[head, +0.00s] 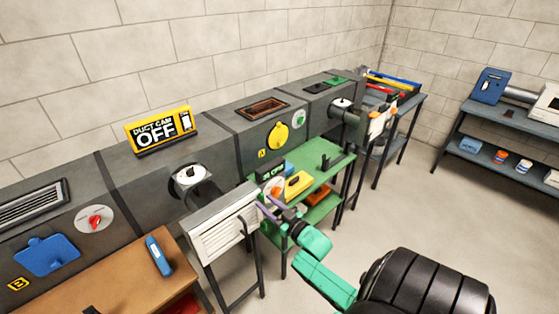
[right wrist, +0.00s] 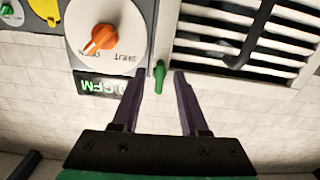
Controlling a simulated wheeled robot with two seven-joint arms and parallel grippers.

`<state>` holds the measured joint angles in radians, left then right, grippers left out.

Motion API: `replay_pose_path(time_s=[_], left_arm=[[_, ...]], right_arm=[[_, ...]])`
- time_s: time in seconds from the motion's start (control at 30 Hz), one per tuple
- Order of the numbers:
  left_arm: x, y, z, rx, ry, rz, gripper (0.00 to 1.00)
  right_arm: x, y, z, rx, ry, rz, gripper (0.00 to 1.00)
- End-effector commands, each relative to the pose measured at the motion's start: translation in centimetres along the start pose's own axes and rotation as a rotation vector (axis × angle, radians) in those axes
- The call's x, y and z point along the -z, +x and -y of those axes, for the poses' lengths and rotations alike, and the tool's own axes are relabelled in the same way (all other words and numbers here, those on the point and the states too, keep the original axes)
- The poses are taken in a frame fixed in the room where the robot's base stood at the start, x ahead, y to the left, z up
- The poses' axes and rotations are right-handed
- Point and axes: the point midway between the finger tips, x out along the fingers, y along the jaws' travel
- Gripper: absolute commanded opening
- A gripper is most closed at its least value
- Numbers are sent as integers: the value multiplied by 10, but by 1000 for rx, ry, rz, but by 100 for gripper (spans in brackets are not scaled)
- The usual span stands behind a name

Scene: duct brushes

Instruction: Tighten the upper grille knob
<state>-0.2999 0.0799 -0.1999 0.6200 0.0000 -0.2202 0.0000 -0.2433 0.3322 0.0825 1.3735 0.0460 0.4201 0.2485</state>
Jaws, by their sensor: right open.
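The white slatted grille (head: 224,237) stands upright on a dark stand in the head view. Its dark slots also show in the right wrist view (right wrist: 245,48), where lettering appears upside down. A small green knob (right wrist: 160,78) sits beside the grille's frame, by the corner that is lower in that picture. My right gripper (head: 265,206) is at the grille's right edge. In the wrist view its purple fingers (right wrist: 160,75) are open, one on each side of the green knob, with gaps visible. In the head view the knob is too small to make out. My left gripper is not in view.
Beside the knob is a white dial with an orange handle (right wrist: 102,38) and a CFM display (right wrist: 103,86). A green table (head: 318,168) stands behind my gripper. The brown bench (head: 122,268) is at the left, the grey duct (head: 225,125) behind. Floor at right is clear.

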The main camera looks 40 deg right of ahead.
Motion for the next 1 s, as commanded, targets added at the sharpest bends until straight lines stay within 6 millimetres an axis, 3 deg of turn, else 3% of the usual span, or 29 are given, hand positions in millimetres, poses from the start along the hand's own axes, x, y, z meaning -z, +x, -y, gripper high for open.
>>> replay_pose_path(time_s=[0.17,0.4,0.5,0.67,1.0], left_arm=[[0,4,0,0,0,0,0],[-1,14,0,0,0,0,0],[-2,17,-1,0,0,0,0],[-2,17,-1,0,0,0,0],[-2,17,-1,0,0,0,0]], right_arm=[[-4,-39,0,0,0,6,44],[-4,-109,0,-1,0,6,44],[-2,-127,0,0,0,3,44],[0,-137,0,1,-1,0,44],[0,-137,0,0,-1,0,44]])
